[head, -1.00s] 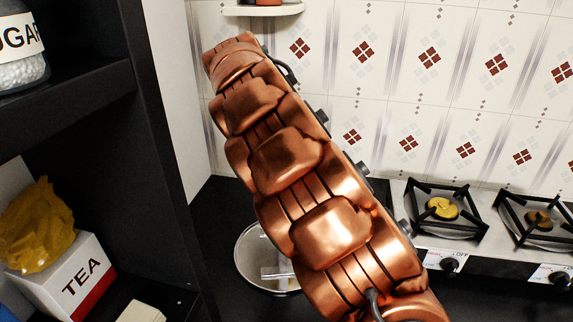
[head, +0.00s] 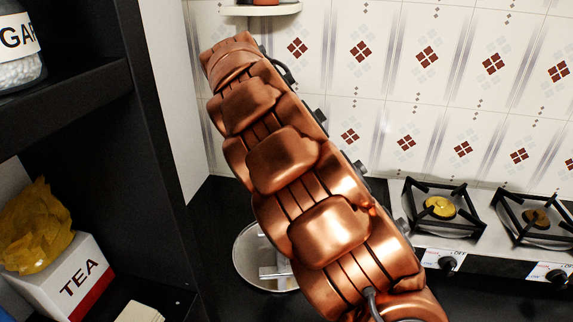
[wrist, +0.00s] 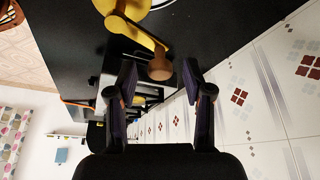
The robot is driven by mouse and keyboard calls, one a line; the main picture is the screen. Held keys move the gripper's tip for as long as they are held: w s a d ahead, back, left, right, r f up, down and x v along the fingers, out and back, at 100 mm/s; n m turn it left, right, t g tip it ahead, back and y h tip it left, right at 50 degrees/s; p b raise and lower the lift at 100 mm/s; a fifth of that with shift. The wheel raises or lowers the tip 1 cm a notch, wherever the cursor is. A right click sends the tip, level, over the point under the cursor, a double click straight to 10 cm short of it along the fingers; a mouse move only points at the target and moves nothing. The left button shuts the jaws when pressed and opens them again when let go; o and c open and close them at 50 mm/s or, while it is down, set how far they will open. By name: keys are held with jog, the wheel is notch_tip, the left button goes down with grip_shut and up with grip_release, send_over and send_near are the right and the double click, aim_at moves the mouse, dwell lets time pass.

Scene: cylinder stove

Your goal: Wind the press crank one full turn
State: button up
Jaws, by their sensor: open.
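The yellow press crank (wrist: 135,32) shows at the top of the wrist view. Its arm runs down to a brownish round knob (wrist: 160,68). My gripper (wrist: 159,80) is open, with one dark finger on each side of the knob's lower end. I cannot tell whether either finger touches it. In the head view my copper arm covers the middle, hiding the crank and my gripper. A round, pale-rimmed disc (head: 246,276) with a metal piece shows partly behind the arm; I cannot tell whether it belongs to the press.
A stove with black burner grates (head: 440,207) and knobs stands at right on the dark counter. A tiled wall (head: 375,80) closes the back.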

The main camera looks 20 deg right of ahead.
jog(key=v, duration=0.7)
jog(key=shift+r, duration=0.2)
jog(key=shift+a, duration=0.15)
jog(key=shift+c, duration=0.2)
